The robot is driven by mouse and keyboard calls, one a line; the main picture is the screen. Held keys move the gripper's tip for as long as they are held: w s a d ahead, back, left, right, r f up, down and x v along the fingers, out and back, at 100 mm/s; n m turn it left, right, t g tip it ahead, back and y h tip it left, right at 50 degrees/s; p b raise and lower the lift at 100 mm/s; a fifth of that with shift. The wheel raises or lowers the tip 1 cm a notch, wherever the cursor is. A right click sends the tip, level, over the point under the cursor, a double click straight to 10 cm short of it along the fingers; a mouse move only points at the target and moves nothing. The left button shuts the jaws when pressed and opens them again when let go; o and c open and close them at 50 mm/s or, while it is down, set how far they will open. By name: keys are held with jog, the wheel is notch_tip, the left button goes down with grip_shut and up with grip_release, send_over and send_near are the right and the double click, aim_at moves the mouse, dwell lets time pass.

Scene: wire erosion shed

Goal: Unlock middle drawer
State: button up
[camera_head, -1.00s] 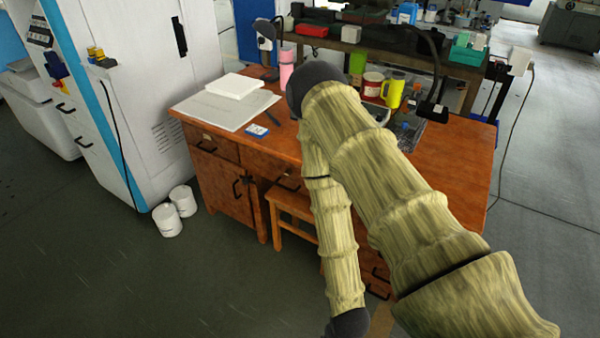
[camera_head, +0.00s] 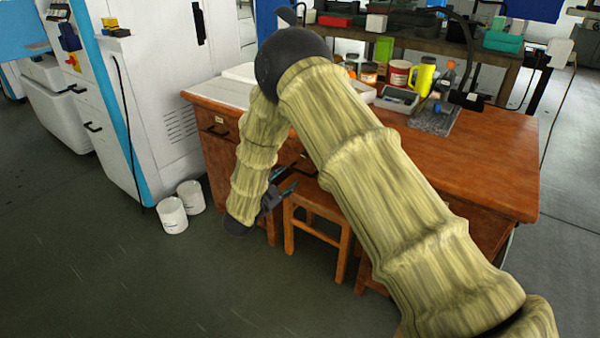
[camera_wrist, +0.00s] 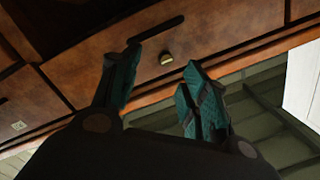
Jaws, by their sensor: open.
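The wooden desk (camera_head: 460,150) stands in front of me. In the wrist view, a brown drawer front (camera_wrist: 215,38) carries a dark bar handle (camera_wrist: 156,29) and a small brass lock piece (camera_wrist: 166,58). This looks like the middle drawer; in the head view it is mostly hidden behind my arm. I cannot tell whether it is locked. My gripper (camera_wrist: 162,62) is open and empty, its teal fingers on either side of the brass piece in the picture. They appear apart from it. In the head view, my gripper (camera_head: 284,192) is low before the desk, above the stool.
A wooden stool (camera_head: 318,202) stands under the desk, close to my gripper. The left drawer (camera_head: 217,126) has its own handle and label. Two white cans (camera_head: 172,214) stand on the floor by a white machine (camera_head: 160,90). The floor at front left is clear.

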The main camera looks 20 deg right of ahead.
jog(key=w+d, duration=0.2)
jog(key=w+d+r+m+h+b, duration=0.1)
jog(key=w+d, duration=0.2)
jog(key=w+d+r+m+b, duration=0.1)
jog(key=w+d, duration=0.1)
jog(key=d, duration=0.1)
jog(key=shift+w+g, duration=0.35)
jog(key=shift+g, duration=0.05)
jog(key=shift+a, duration=0.1)
grip_shut()
